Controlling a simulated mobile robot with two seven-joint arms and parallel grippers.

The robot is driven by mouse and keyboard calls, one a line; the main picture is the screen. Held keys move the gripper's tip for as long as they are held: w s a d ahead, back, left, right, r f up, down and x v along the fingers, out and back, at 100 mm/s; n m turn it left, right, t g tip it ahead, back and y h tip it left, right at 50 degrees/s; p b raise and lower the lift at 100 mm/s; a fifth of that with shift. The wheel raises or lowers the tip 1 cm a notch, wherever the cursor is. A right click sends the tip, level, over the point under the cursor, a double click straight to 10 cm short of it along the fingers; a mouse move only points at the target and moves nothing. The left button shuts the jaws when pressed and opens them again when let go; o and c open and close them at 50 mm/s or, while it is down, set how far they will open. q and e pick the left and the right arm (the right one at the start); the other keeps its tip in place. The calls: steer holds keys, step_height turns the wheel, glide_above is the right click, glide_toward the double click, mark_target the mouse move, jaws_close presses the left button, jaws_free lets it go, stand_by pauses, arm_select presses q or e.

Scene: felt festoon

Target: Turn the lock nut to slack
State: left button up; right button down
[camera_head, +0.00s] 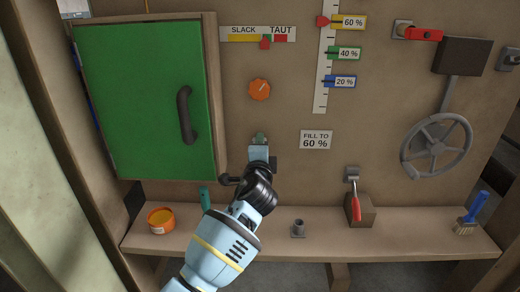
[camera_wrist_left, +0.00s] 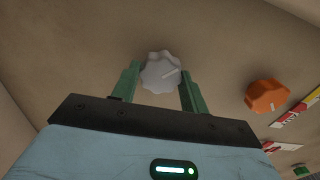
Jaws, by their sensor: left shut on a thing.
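My left gripper (camera_head: 259,140) is at the wall panel below the orange knob, its fingers shut on a grey lobed knob (camera_wrist_left: 161,71). In the left wrist view one finger of my left gripper (camera_wrist_left: 159,78) is on each side of the grey knob, which has a pale line on its face. In the head view the gripper hides the grey knob. The orange lobed knob (camera_head: 259,89) is untouched above the gripper, also in the left wrist view (camera_wrist_left: 267,96). My right gripper is out of view.
A green door (camera_head: 145,100) with a dark handle stands left of the gripper. A level scale (camera_head: 325,60), a FILL TO 60 % sign (camera_head: 316,140) and a handwheel (camera_head: 436,146) are to the right. The shelf below holds an orange tub (camera_head: 161,221) and a brush (camera_head: 471,215).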

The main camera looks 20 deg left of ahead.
arm_select(q)
steer(key=o, duration=1)
steer(key=v, duration=0.7)
steer(key=shift+s, duration=0.4)
steer(key=shift+d, duration=0.1)
